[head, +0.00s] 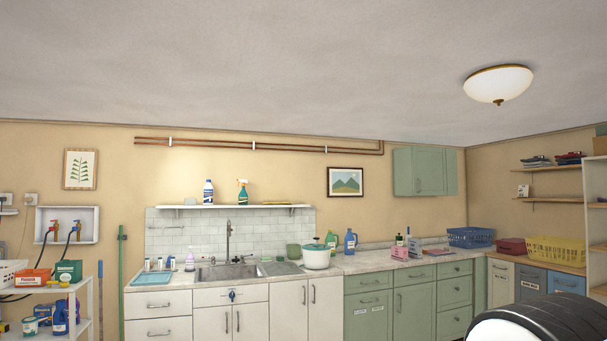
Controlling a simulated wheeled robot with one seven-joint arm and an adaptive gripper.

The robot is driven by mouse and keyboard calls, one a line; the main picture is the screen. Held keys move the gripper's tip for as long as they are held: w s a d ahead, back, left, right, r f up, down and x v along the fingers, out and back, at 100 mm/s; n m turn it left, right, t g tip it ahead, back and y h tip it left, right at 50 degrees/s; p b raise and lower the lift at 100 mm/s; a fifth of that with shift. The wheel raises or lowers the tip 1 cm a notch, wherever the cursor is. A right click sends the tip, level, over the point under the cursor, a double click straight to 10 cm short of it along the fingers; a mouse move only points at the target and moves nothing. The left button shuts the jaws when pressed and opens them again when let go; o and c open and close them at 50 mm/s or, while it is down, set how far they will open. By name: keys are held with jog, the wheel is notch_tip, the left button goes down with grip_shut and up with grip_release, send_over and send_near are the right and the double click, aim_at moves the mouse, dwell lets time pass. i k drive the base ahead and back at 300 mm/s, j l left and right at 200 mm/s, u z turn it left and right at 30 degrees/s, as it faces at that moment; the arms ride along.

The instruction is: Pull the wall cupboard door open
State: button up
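The wall cupboard (428,168) is sage green and hangs high on the back wall near the right corner, above the counter. Its front looks flush and shut, with a small handle low on it. The cupboard is small in this view, so fine detail of the door edge is unclear. My gripper is not in view. A rounded black and white part at the lower right looks like my own arm.
Below the cupboard runs a counter (374,258) with green base units (413,307), bottles, small boxes and a blue basket (470,237). A framed picture (345,182) hangs left of the cupboard. Shelves (551,169) stand at the right. The wall around the cupboard is clear.

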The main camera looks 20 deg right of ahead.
aim_at(429, 164)
jog(key=i+l+z, duration=0.95)
jog(key=i, duration=0.5)
jog(key=i+z, duration=0.4)
jog(key=i, duration=3)
jog(key=j+u, duration=0.05)
jog(key=j, duration=0.05)
